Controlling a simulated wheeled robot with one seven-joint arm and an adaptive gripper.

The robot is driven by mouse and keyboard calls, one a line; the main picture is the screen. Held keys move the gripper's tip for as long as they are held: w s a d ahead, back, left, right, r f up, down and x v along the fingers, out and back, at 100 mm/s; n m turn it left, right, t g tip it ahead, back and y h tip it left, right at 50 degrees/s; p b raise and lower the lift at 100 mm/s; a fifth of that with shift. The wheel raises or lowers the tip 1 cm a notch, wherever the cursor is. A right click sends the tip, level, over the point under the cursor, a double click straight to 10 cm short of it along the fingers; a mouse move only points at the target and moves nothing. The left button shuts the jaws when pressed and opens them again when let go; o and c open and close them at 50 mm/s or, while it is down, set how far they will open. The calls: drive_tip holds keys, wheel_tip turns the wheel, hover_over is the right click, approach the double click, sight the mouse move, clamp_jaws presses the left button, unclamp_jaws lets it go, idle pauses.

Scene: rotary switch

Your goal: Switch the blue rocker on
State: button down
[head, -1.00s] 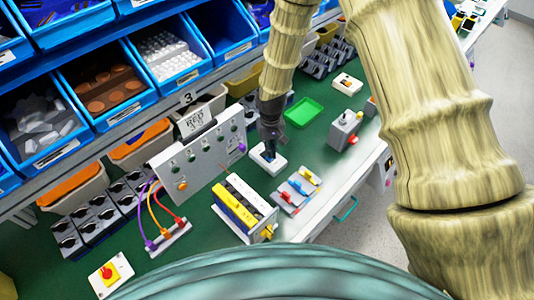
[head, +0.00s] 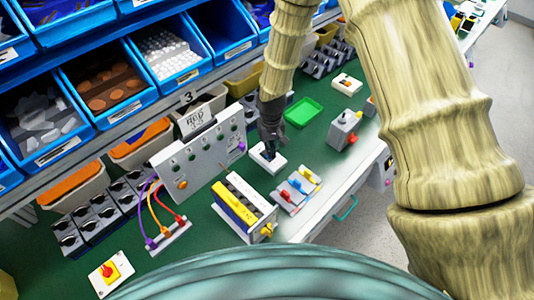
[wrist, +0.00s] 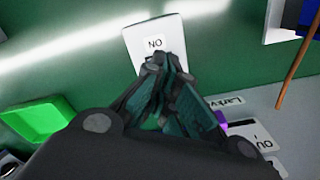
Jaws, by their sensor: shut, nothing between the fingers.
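My gripper (head: 269,148) points down over a small white switch plate (head: 279,166) on the green bench. It also shows in the wrist view (wrist: 163,62), its fingers closed together with nothing between them. The fingertips are at or just above the middle of the plate (wrist: 150,25); I cannot tell whether they touch. The plate carries a label (wrist: 154,43) reading ON, seen just beyond the fingertips. The blue rocker is hidden behind the fingers in both views, so its position cannot be seen.
A grey panel (head: 212,150) with green and orange knobs stands left of the plate. Coloured levers (head: 297,188) and a yellow-black box (head: 240,207) are nearer the front. A green tray (head: 302,112) and a grey box with a red knob (head: 344,130) lie to the right.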

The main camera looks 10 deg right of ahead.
drive_tip(key=shift+f+b, duration=0.5)
drive_tip(key=shift+f, duration=0.4)
idle(0.8)
drive_tip(key=shift+r+p, duration=2.25)
drive_tip(key=shift+r, duration=1.25)
